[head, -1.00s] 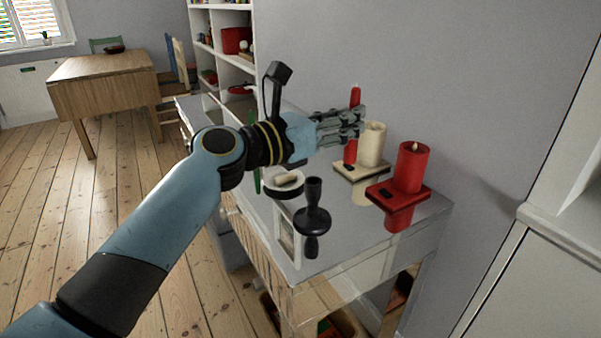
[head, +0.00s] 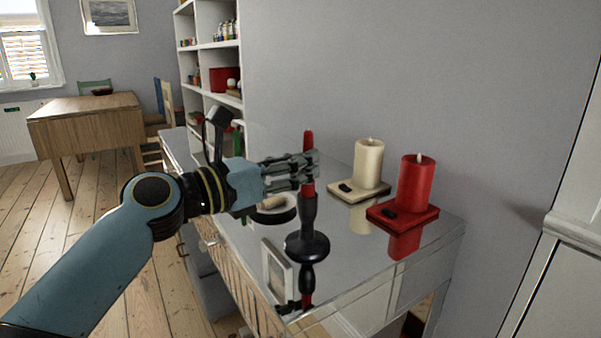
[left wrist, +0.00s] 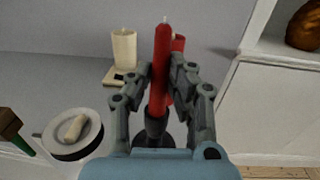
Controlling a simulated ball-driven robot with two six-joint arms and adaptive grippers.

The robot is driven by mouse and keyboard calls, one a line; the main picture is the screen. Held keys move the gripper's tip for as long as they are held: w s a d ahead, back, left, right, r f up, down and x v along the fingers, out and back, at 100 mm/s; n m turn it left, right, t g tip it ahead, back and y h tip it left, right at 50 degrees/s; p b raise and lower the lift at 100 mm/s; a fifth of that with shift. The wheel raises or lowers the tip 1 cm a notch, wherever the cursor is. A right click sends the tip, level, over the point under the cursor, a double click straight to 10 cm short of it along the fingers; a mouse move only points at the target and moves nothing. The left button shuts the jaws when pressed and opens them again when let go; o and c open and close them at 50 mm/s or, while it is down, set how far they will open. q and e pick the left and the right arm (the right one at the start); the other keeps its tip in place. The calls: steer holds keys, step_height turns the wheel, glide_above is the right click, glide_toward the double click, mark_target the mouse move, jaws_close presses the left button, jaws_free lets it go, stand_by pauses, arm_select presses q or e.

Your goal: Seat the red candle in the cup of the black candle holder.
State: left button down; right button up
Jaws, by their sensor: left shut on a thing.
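The slim red candle (head: 308,139) is upright in my left gripper (head: 311,170), which is shut on it around its middle. The black candle holder (head: 307,245) stands on the glossy cabinet top, directly below the candle. The candle's lower end meets the top of the holder's cup in the head view; how deep it sits, I cannot tell. In the left wrist view the candle (left wrist: 162,45) stands between the fingers (left wrist: 163,78), with the holder (left wrist: 153,133) under its lower end, partly hidden. My right gripper is not in view.
A cream candle (head: 368,163) and a thick red candle (head: 416,184) stand on small bases to the right. A dish (head: 270,216) with a pale piece lies behind the gripper. A small frame (head: 277,270) stands at the cabinet's front edge. The wall is close behind.

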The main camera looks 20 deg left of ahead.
arm_select(q)
steer(key=c, duration=1.2)
jaws_free()
steer(key=shift+r, duration=0.1)
steer(key=shift+c, duration=0.2)
steer(key=b+v, duration=0.1)
steer(key=v, duration=1.1)
steer(key=s+a+f+m+g+y, duration=0.25)
steer(key=a+f+m, duration=0.2)
steer(key=f, duration=0.75)
steer(key=s+a+f+m+g+y, duration=0.1)
steer(key=a+f+m+y, duration=0.3)
steer(key=f, duration=0.9)
steer(key=s+a+f+m+g+y, duration=0.1)
steer(key=s+a+f+m+y, duration=0.3)
steer(key=f, duration=0.8)
steer(key=s+a+f+m+g, duration=0.2)
steer(key=s+f+m+g, duration=0.25)
steer(key=s+f, duration=0.75)
steer(key=s+d+f+m+g, duration=0.1)
steer(key=s+f+m, duration=0.3)
steer(key=s, duration=0.4)
steer(key=s+d+f+m+g, duration=0.2)
steer(key=s+d+f+m, duration=0.2)
steer(key=s, duration=0.4)
steer(key=s+d+f+m+g, duration=0.2)
steer(key=s+f+m, duration=0.2)
steer(key=s, duration=0.5)
steer(key=shift+d+f+m, duration=0.35)
steer(key=shift+m, duration=0.15)
